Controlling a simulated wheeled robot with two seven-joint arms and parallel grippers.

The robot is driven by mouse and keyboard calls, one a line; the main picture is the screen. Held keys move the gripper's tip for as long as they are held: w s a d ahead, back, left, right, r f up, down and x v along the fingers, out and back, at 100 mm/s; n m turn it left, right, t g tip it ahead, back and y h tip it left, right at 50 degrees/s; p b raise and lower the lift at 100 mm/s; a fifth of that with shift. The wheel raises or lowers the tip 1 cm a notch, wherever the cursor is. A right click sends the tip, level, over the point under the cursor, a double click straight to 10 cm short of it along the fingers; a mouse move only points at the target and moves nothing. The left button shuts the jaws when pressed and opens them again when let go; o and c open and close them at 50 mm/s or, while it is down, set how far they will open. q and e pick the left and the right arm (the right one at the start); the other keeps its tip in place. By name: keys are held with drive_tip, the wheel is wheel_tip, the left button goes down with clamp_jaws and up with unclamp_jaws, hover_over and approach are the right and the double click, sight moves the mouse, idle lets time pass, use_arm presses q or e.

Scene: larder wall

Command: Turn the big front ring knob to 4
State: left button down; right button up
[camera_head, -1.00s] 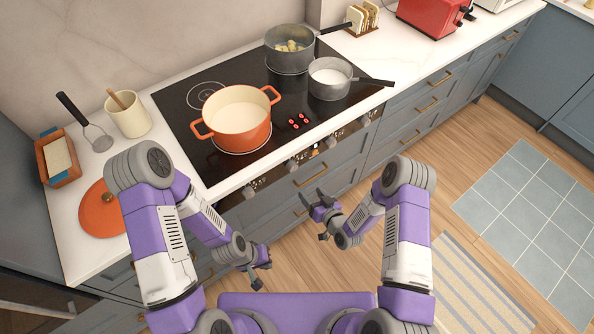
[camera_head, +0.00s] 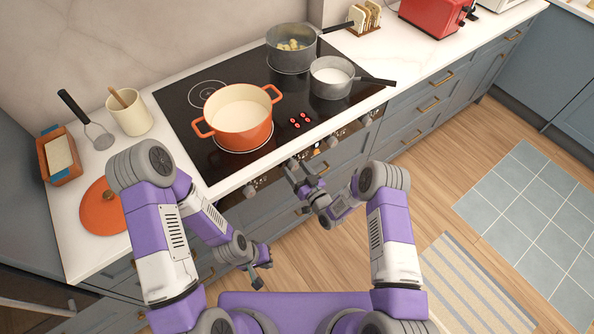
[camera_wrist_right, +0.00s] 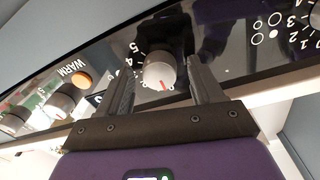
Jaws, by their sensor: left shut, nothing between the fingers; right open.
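My right gripper (camera_head: 304,169) is open at the stove's front control panel. In the right wrist view, a pale round knob (camera_wrist_right: 159,68) with a red mark sits between its open fingers, with no clear grip on it. The red mark is on the knob's near lower side; the printed 4 and 5 are to its left, and the number it points at cannot be read. I cannot tell for sure that this is the big front ring knob. My left gripper (camera_head: 259,273) is shut and empty, low in front of the drawers.
An orange pot (camera_head: 240,137) and two grey pans (camera_head: 330,90) stand on the black hob (camera_head: 190,125). Other knobs (camera_wrist_right: 65,101) and an orange light (camera_wrist_right: 82,80) marked WARM lie left of the gripper in the wrist view. Another number scale is at right.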

drive_tip(key=c, duration=1.1)
drive_tip(key=shift+o, duration=0.2)
